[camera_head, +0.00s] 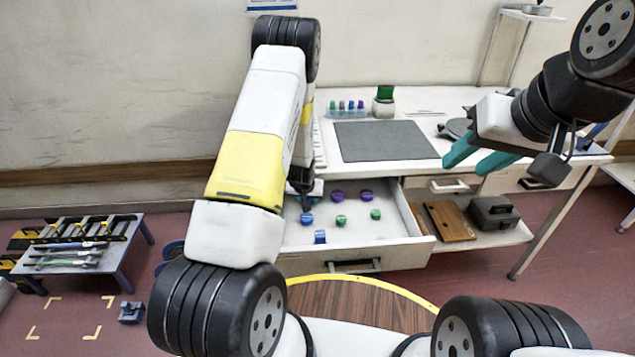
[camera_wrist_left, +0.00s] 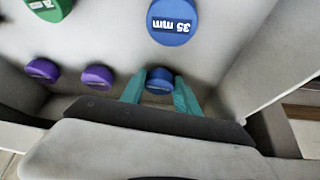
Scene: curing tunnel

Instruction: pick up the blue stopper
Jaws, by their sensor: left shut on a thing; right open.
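A small blue stopper (camera_wrist_left: 159,87) sits between the teal fingers of my left gripper (camera_wrist_left: 160,92) in the left wrist view. The fingers are shut on its sides, close to a drawer wall. In the head view my left gripper (camera_head: 305,196) reaches down into the back left of the open drawer (camera_head: 292,262), and my arm hides most of it. A larger blue stopper marked 35 mm (camera_wrist_left: 173,20) is near it, also seen in the head view (camera_head: 307,218). Another blue stopper (camera_head: 320,237) is nearer the drawer front. My right gripper (camera_head: 480,158) is open and empty, above the desk's right part.
Two purple stoppers (camera_head: 337,195) (camera_head: 366,196) and two green stoppers (camera_head: 341,220) (camera_head: 376,214) share the drawer. The desk bears a grey mat (camera_head: 383,141) and a rack of small coloured pieces (camera_head: 347,110). A toolbox (camera_head: 493,214) and a brown board (camera_head: 449,222) rest on a lower shelf.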

